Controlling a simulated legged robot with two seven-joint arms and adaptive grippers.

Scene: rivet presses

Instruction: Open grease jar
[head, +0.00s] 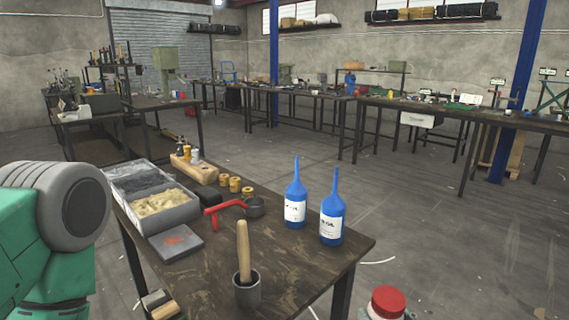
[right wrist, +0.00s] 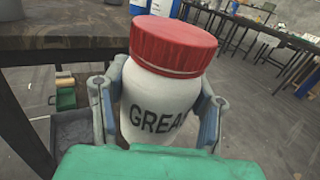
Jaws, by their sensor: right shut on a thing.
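The grease jar (right wrist: 160,115) is white with dark lettering and a red lid (right wrist: 175,43), which is on. In the right wrist view my right gripper (right wrist: 157,108) is shut around the jar's body, one finger on each side, below the lid. The jar leans slightly in the picture. In the head view the red lid (head: 388,300) shows at the bottom edge, right of the near table; most of the jar is cut off there. My left gripper is out of view; only a green and grey part of my left arm shows at the left.
The near table (head: 190,282) holds two blue oil bottles (head: 331,215), a grey cup with a wooden-handled tool (head: 245,265), a red-handled tool (head: 223,207) and a grey divided tray (head: 160,222). Floor is open right of the table. Long benches (head: 475,116) stand behind.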

